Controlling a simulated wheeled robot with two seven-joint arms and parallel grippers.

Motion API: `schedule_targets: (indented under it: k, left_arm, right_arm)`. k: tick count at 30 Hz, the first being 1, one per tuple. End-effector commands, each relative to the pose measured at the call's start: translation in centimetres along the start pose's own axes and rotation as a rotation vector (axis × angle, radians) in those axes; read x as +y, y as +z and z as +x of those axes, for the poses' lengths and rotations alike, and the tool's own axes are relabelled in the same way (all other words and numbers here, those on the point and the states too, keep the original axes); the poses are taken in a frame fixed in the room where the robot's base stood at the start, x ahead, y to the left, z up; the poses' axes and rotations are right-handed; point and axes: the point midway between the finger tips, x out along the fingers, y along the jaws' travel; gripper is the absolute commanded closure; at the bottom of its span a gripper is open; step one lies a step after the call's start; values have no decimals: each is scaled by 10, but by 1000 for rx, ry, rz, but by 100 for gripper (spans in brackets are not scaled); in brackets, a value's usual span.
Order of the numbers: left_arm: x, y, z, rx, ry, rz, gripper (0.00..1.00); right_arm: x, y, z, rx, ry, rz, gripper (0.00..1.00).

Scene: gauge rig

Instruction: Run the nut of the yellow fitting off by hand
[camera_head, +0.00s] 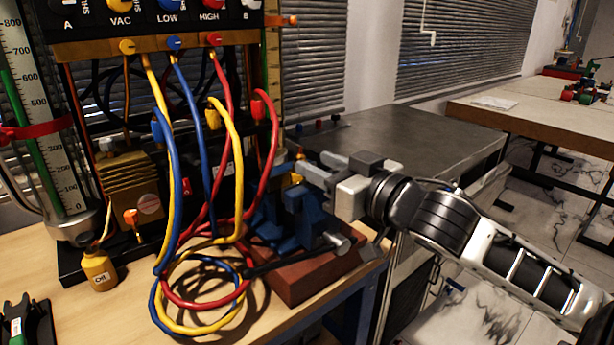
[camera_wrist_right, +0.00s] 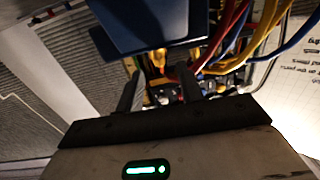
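A small yellow-orange piece (camera_head: 297,179), likely the yellow fitting, shows above the blue vise (camera_head: 300,212), just below and left of my right fingertips. Its nut cannot be made out. My right gripper (camera_head: 311,161) comes in from the right above the vise, its two fingers apart. In the right wrist view the fingers (camera_wrist_right: 160,73) also stand apart. Yellow parts (camera_wrist_right: 158,58) show at and beyond the tips, partly hidden by a dark blue block (camera_wrist_right: 150,25). I see nothing clearly held. My left gripper is not in view.
The vise sits on a red-brown block (camera_head: 305,275) at the wooden bench's (camera_head: 200,325) right edge. Red, blue and yellow hoses (camera_head: 236,150) hang from the manifold and coil left of it. A yellow bottle (camera_head: 99,270) stands at left. A grey table (camera_head: 410,145) is behind.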

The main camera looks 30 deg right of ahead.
Motion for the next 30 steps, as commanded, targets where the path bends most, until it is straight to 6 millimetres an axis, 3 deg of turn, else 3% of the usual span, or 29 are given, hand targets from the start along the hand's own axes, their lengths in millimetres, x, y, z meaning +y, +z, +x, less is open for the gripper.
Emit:
schedule_targets:
  k: [9,21,22,26,30]
  left_arm:
    - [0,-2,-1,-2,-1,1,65]
    - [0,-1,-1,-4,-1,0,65]
    - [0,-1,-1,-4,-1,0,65]
    - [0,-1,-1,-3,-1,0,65]
    - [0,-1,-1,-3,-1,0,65]
  right_arm:
    - [1,-3,31,2,1,-1,63]
    - [0,-1,37,0,0,-2,63]
    - [0,-1,37,0,0,-2,66]
    - [0,-1,37,0,0,-2,100]
    - [0,-1,37,0,0,-2,100]
